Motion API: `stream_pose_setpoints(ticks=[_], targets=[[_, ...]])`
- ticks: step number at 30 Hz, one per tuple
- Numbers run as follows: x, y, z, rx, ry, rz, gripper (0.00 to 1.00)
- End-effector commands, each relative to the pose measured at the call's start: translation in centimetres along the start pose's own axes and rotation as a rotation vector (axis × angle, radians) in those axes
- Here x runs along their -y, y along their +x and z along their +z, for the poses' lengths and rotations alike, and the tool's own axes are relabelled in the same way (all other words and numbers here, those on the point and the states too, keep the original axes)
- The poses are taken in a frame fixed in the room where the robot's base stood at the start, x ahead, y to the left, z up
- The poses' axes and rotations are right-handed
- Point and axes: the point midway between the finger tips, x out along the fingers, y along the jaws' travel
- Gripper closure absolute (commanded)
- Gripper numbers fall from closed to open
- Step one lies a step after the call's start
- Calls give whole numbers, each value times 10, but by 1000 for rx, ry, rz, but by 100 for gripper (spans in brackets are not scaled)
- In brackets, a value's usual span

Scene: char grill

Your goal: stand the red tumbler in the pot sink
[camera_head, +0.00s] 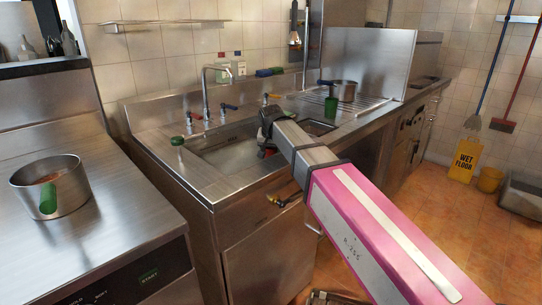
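The pot sink (222,150) is a steel basin set into the counter in the middle of the view. My arm reaches in from the lower right, and my gripper (265,143) is over the right part of the basin. A small patch of red (262,154) shows just under the gripper and may be the red tumbler. Most of it is hidden by my gripper and wrist. I cannot tell whether the fingers are shut on it, or whether it touches the basin floor.
A tall tap (206,96) rises behind the basin. A green tumbler (331,107) and a steel pot (344,91) stand on the right drainboard. A small green item (177,141) lies on the left rim. A green-handled saucepan (70,187) stands on the left counter.

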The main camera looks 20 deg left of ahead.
Motion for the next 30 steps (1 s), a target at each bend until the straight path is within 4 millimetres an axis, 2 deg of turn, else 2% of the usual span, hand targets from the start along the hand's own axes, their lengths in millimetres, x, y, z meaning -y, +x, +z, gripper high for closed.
stream_pose_setpoints(ticks=[5,16,17,18,19,30], targets=[[-1,20,9,0,0,1,71],[-1,23,10,0,0,0,71],[-1,23,10,0,0,0,37],[-1,23,10,0,0,0,24],[-1,23,10,0,0,0,18],[-1,19,9,-1,0,0,18]])
